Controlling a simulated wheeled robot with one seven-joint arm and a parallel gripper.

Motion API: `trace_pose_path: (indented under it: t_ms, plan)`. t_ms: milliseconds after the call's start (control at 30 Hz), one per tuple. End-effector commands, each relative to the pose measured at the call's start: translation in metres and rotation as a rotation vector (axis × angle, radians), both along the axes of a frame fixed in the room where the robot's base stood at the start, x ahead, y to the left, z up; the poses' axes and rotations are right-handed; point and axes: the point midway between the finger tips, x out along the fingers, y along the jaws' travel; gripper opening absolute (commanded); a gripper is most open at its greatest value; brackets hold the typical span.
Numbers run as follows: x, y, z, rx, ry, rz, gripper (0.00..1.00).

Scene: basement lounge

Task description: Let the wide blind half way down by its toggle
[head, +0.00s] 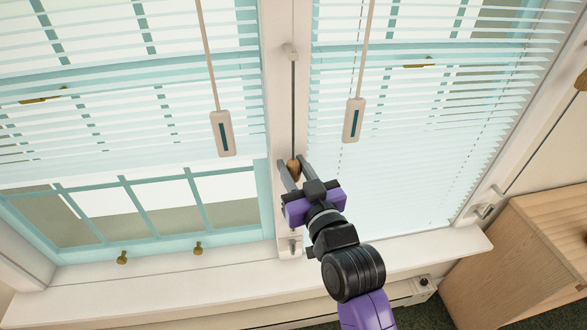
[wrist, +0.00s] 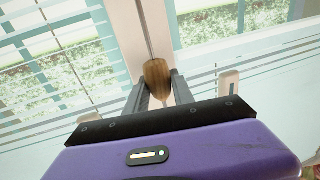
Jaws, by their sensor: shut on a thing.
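A wooden toggle (head: 293,169) hangs at the end of a dark cord (head: 293,110) on the white post between the two windows. My gripper (head: 292,164) is shut on the toggle; it shows between the fingers in the wrist view (wrist: 156,78). The cord runs straight up to a small fitting (head: 290,51) on the post. The left blind (head: 120,130) ends part way down its window, with bare panes below it. The right blind (head: 400,170) reaches down nearly to the sill. I cannot tell from these frames which blind is the wide one.
Two pale tags with dark stripes hang on cords, one left (head: 222,133) and one right (head: 353,119) of the post. A metal cleat (head: 293,245) sits low on the post. The white sill (head: 180,272) runs below; a wooden cabinet (head: 530,250) stands at the right.

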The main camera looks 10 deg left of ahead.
Motion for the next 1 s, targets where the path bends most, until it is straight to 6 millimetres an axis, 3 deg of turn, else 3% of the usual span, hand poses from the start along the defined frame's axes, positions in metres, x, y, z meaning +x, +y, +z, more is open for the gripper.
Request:
trace_pose_path:
  t_ms: [167, 200, 300, 667, 1000]
  plan:
    - [0.0, 0.0, -0.001, -0.001, 0.002, 0.0, 0.0]
    - [0.0, 0.0, -0.001, -0.001, 0.002, 0.0, 0.37]
    - [0.0, 0.0, -0.001, -0.001, 0.002, 0.0, 0.52]
    - [-0.004, -0.002, -0.003, -0.001, 0.002, 0.0, 0.52]
    - [-0.047, -0.025, -0.004, 0.0, 0.002, -0.001, 0.52]
